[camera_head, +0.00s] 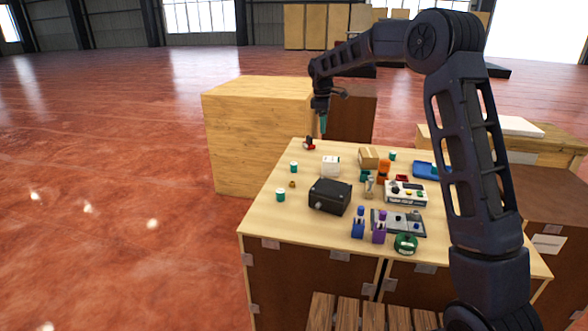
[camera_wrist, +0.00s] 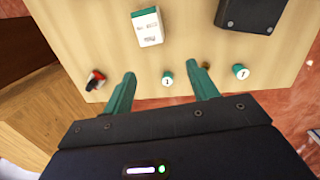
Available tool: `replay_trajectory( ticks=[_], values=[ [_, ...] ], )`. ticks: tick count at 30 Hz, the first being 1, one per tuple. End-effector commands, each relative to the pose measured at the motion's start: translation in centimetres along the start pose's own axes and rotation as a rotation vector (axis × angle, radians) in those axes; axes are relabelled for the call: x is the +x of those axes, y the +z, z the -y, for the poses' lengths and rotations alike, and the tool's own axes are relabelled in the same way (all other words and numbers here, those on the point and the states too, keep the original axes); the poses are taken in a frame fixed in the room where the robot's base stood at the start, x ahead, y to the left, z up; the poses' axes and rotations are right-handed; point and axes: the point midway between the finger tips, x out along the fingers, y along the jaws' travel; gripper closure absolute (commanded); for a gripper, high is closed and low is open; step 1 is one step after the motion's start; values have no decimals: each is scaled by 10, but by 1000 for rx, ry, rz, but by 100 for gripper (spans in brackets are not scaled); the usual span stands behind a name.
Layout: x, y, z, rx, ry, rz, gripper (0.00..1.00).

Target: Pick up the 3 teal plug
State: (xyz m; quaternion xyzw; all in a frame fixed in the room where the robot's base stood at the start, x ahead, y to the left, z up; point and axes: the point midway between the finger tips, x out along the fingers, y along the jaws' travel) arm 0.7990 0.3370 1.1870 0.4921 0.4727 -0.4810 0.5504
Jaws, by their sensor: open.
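Small teal cylinders with white tops, which look like the plugs, stand on the table. In the head view one is left of the white box (camera_head: 293,167), one nearer the front left (camera_head: 280,195), and one at the back right (camera_head: 393,156). In the wrist view two show, a middle one (camera_wrist: 167,79) and a right one (camera_wrist: 241,72). Their top marks are too small to read surely, so I cannot tell which is number 3. My gripper (camera_head: 323,122) is open and empty above the table's back left edge; its teal fingers (camera_wrist: 160,74) are spread in the wrist view.
A white box (camera_head: 330,166) and a black box (camera_head: 330,196) stand near the cylinders. A red and black object (camera_head: 309,143) lies at the back edge. A small brown piece (camera_head: 292,184) sits between the left cylinders. A large wooden crate (camera_head: 255,135) stands behind the table.

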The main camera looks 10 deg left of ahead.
Motion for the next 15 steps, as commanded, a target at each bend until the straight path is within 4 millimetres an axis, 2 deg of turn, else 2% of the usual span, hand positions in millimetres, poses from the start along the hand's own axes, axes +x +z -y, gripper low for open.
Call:
replay_trajectory(
  ticks=[1, 3, 9, 12, 15],
  values=[
    [13, -19, -4, -41, -8, 5, 42],
    [28, -43, -9, -99, -17, 12, 42],
    [69, -102, -15, -248, -40, 27, 42],
    [84, -123, -16, -299, -47, 31, 42],
    [93, -135, -16, -331, -51, 35, 42]
  ],
)
